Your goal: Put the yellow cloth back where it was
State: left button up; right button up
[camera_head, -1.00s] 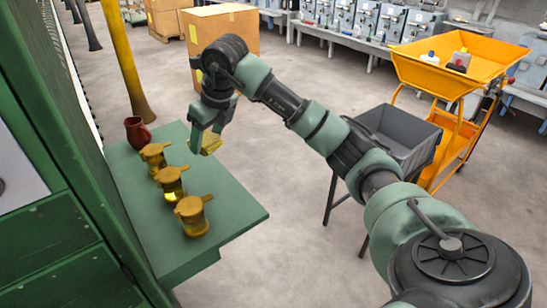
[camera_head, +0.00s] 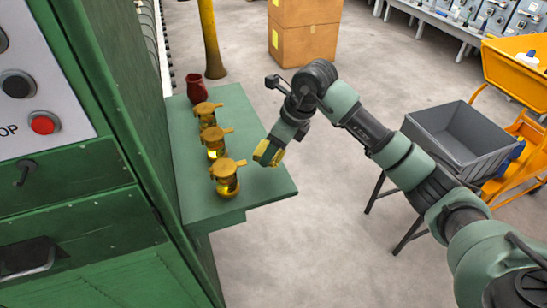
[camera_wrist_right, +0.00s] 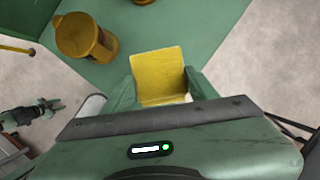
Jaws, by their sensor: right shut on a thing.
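My right gripper (camera_head: 270,151) is shut on the yellow cloth (camera_head: 262,153), a small flat square. In the head view they hang over or near the right edge of the green shelf (camera_head: 255,187), right of the brass oilers; the height gap is hard to judge. The cloth (camera_wrist_right: 158,75) sits between my right fingers (camera_wrist_right: 160,92) in the right wrist view, partly beyond the shelf's edge. A small green and dark shape at left in that view looks like my left gripper (camera_wrist_right: 45,106); its jaws are too small to read.
Three brass oilers, near (camera_head: 226,177), middle (camera_head: 215,143) and far (camera_head: 206,113), stand in a row on the shelf. A dark red jug (camera_head: 196,90) stands behind them. The green machine (camera_head: 90,200) borders the shelf at left. A grey bin (camera_head: 465,140) stands at right.

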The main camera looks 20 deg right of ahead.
aim_at(273, 172)
jog(key=shift+a+f, duration=0.1)
jog(key=shift+f, duration=0.7)
notch_tip(273, 172, down, 4)
jog(key=shift+r+p, duration=0.1)
jog(key=shift+p, duration=0.6)
pick_arm(q)
jog(key=shift+d+r, duration=0.15)
jog(key=shift+r, duration=0.65)
pick_arm(e)
jog(key=shift+f, duration=0.25)
jog(key=o, duration=1.3)
pick_arm(q)
jog(key=shift+f, duration=0.15)
pick_arm(e)
jog(key=shift+r, duration=0.1)
